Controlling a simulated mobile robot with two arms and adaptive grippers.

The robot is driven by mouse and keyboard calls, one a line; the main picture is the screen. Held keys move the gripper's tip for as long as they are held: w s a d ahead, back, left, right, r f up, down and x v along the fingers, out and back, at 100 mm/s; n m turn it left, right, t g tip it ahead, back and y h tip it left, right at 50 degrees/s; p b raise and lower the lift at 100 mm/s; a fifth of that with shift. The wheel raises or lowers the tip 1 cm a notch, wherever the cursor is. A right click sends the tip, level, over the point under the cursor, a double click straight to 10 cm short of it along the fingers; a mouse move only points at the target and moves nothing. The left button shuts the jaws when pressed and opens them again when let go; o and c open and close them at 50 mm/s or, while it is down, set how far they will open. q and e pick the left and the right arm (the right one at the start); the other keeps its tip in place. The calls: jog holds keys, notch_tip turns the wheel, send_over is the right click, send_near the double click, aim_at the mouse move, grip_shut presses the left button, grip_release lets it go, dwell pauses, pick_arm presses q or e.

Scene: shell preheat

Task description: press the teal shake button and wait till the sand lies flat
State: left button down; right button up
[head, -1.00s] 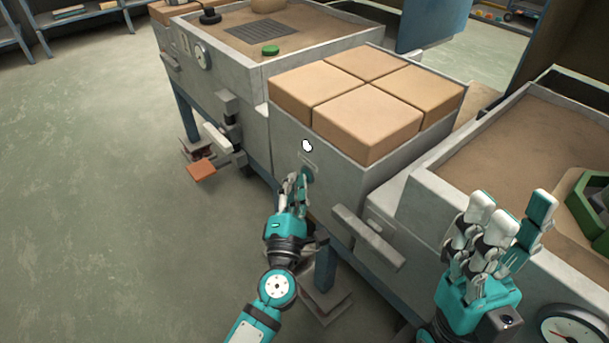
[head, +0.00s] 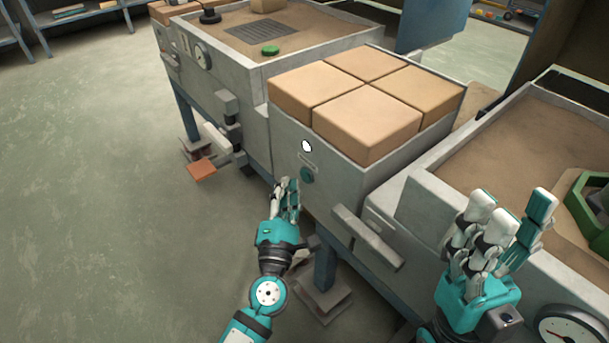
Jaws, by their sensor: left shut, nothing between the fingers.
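The teal shake button (head: 307,175) sits on the front face of the grey middle unit, below a small slot plate and a white lamp (head: 306,146). My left gripper (head: 287,187) is shut and empty, just left of and below the button, with a gap between them. My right gripper (head: 507,217) is open and empty, fingers pointing up, in front of the right sand bin. The sand (head: 503,145) in the right bin looks mostly even. More sand (head: 310,30) lies in the far left bin around a dark grate.
Several tan blocks (head: 367,121) fill the top of the middle unit. A grey handle bar (head: 368,237) juts from its front. A green frame (head: 592,195) lies in the right bin. An orange pedal (head: 202,170) sticks out at left. The floor at left is clear.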

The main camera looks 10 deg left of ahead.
pick_arm(q)
jog(key=shift+s+a, duration=1.7)
